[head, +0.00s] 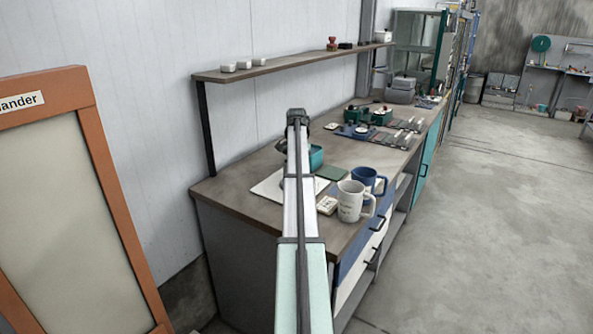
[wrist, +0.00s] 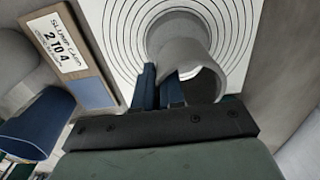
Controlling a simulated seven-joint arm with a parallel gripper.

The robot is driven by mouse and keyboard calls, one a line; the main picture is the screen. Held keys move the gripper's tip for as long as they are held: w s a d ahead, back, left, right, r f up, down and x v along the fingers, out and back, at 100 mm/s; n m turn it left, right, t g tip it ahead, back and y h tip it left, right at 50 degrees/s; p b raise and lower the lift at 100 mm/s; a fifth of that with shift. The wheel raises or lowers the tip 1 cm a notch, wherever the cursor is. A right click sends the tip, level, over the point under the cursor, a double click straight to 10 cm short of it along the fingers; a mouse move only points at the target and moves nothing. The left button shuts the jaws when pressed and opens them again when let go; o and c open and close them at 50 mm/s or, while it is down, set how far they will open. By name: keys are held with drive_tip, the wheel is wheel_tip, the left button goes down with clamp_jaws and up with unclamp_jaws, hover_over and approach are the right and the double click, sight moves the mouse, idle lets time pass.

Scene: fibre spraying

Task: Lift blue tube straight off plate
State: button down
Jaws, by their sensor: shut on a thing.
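A tube (wrist: 200,78), which looks grey rather than blue, shows in the wrist view with its open rim towards the camera. It is over the middle of a white plate (wrist: 118,75) printed with dark concentric rings. My gripper (wrist: 160,76) has dark blue fingers close together at the tube's left side, shut on it. Whether the tube's lower end touches the plate is hard to tell. In the head view the white plate (head: 268,187) lies on the bench, partly behind my arm. The tube cannot be made out there.
A wooden block with a "2 TO 4" card (wrist: 60,45) lies beside the plate. A white mug (head: 351,203) and a blue mug (head: 369,179) stand near the bench's front edge. A teal container (head: 316,157) and a dark green mat (head: 331,172) are behind my arm. A shelf (head: 290,65) hangs above.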

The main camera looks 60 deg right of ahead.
drive_tip(key=shift+r, duration=2.25)
idle(0.7)
